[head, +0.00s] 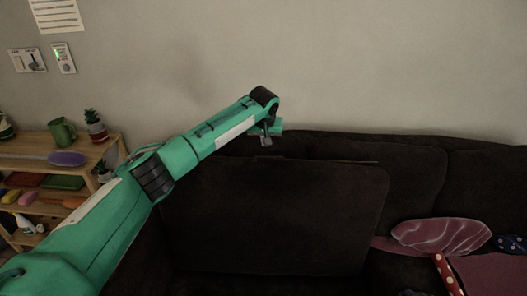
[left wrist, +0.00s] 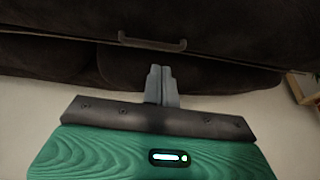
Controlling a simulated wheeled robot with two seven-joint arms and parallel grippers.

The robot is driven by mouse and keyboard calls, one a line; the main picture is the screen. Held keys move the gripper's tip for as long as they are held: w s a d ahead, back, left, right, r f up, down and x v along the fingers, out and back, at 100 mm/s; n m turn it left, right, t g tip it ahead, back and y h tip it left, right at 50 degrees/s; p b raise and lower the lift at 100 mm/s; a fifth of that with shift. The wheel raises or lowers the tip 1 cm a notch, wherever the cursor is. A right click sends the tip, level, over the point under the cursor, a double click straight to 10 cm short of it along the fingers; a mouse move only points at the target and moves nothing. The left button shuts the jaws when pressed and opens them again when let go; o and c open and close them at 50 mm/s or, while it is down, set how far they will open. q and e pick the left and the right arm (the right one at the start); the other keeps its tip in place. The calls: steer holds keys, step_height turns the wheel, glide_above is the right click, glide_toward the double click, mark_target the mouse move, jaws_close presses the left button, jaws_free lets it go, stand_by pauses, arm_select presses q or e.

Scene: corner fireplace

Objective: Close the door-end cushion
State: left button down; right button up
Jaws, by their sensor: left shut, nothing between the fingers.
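A dark brown seat cushion (head: 275,220) stands raised in front of the backrest, on the left part of the sofa in the head view. My left gripper (head: 265,140) is at its top edge, near the backrest top. In the left wrist view, my left gripper (left wrist: 158,68) is shut and empty, pointing at dark upholstery. A dark bar handle (left wrist: 152,43) lies just beyond the fingertips, apart from them in the picture. Whether the fingers touch the cushion cannot be told. My right gripper is not in view.
The sofa backrest (head: 415,170) runs to the right, against a bare wall. A pinkish cushion (head: 442,236) and a red dotted item (head: 448,275) lie on the right seat. A wooden shelf (head: 112,142) with plants and a green mug (head: 62,131) stands at left.

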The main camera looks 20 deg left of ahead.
arm_select(q)
steer(key=a+r, duration=0.1)
steer(key=p, duration=0.1)
glide_above(263, 164)
steer(key=f, duration=0.8)
steer(key=shift+w+f, duration=0.25)
steer(key=shift+f, duration=0.1)
steer(key=shift+s, duration=0.1)
